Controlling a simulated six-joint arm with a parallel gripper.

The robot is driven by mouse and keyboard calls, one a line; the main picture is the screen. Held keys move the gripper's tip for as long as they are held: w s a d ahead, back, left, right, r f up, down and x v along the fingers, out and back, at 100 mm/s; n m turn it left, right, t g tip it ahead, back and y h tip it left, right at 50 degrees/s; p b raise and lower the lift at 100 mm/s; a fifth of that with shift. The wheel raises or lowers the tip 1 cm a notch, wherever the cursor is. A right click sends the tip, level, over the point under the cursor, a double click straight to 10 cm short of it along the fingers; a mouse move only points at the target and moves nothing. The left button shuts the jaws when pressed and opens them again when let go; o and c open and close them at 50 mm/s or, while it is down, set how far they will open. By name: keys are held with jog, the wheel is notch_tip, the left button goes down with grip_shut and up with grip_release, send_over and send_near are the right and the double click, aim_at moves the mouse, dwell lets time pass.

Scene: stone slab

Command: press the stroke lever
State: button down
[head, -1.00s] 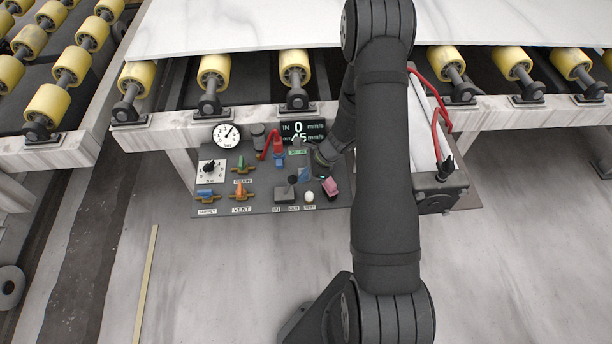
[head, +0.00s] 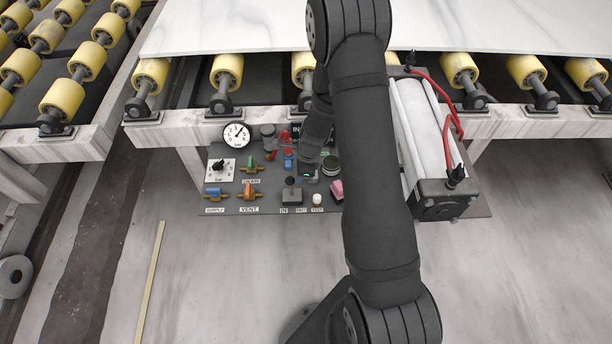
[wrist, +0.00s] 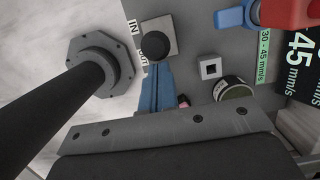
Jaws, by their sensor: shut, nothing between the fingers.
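The stroke lever has a black ball knob (head: 291,181) on a grey square base beside the IN and OUT labels on the dark control panel (head: 265,205). In the wrist view the round black knob (wrist: 155,47) shows over its square plate. My gripper (wrist: 157,67) is shut and empty. Its blue fingers end right beside the knob in that view; I cannot tell whether they touch it. In the head view my gripper (head: 304,173) is over the panel, just right of the knob and partly hidden by my arm.
Close by are a pink part (head: 336,190), a white button (head: 317,199), a dark round button (head: 331,164) and a red-and-blue part (wrist: 285,13). Valve handles (head: 249,195) and a gauge (head: 236,134) are to the left.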

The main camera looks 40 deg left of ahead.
aim_at(286, 179)
jog(key=shift+s+a+r, duration=0.15)
jog(key=shift+s+a, duration=1.35)
jog(key=shift+s, duration=0.05)
jog(key=shift+a, duration=0.1)
jog(key=w+d+r, duration=0.2)
jog(key=w+d, duration=0.1)
notch_tip(286, 179, up, 9)
jog(key=shift+s+a+r, duration=0.15)
jog(key=shift+s+a, duration=0.2)
jog(key=shift+s, duration=0.1)
notch_tip(286, 179, down, 12)
jog(key=w+d+g+y, duration=0.1)
jog(key=w+d, duration=0.1)
jog(key=shift+w+d+f, duration=0.2)
jog(key=shift+w+d, duration=0.05)
dwell(0.5)
